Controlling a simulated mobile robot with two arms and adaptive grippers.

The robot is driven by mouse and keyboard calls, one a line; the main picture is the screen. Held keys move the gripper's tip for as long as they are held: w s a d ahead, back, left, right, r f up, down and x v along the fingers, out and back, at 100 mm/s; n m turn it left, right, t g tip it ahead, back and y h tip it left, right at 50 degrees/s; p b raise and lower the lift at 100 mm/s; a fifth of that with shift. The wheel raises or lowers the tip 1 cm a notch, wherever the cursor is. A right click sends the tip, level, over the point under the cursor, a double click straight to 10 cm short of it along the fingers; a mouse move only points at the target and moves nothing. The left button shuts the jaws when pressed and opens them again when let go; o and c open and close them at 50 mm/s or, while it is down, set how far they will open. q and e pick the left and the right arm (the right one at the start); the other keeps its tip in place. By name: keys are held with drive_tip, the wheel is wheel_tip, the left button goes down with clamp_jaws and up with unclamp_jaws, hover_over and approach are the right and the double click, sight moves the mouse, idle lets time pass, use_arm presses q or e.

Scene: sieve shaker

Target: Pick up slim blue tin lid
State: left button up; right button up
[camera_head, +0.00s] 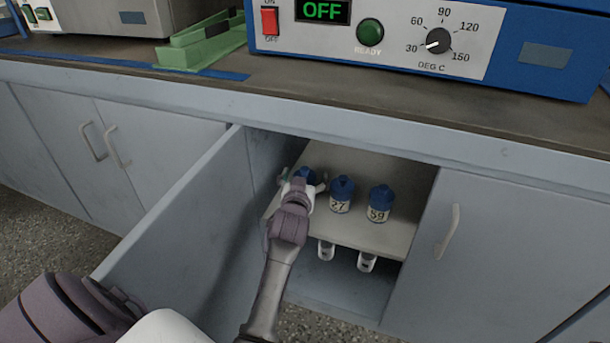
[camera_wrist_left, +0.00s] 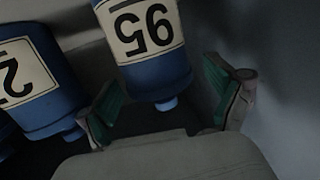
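Several blue tins with cream number labels stand on a shelf (camera_head: 350,235) inside the open cabinet. The leftmost blue tin (camera_head: 306,173) is mostly hidden by my left gripper (camera_head: 304,186). In the left wrist view this tin (camera_wrist_left: 149,68) appears upside down, and its narrow blue lid (camera_wrist_left: 166,104) points toward the gripper. My left gripper (camera_wrist_left: 168,95) is open, with a green-padded finger on each side of the lid. I cannot tell whether either finger touches it. Tin 27 (camera_head: 341,194) and tin 59 (camera_head: 380,203) stand to the right. My right gripper is not in view.
An open cabinet door (camera_head: 185,225) stands close to the left of my arm. Two clear-white vessels (camera_head: 367,261) stand below the shelf. The worktop edge (camera_head: 300,117) overhangs the opening, with a blue heater unit above. A closed door (camera_head: 500,255) bounds the right.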

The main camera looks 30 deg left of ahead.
use_arm(q)
drive_tip(key=shift+f, duration=0.1)
drive_tip(key=c, duration=1)
drive_tip(key=shift+o, duration=0.2)
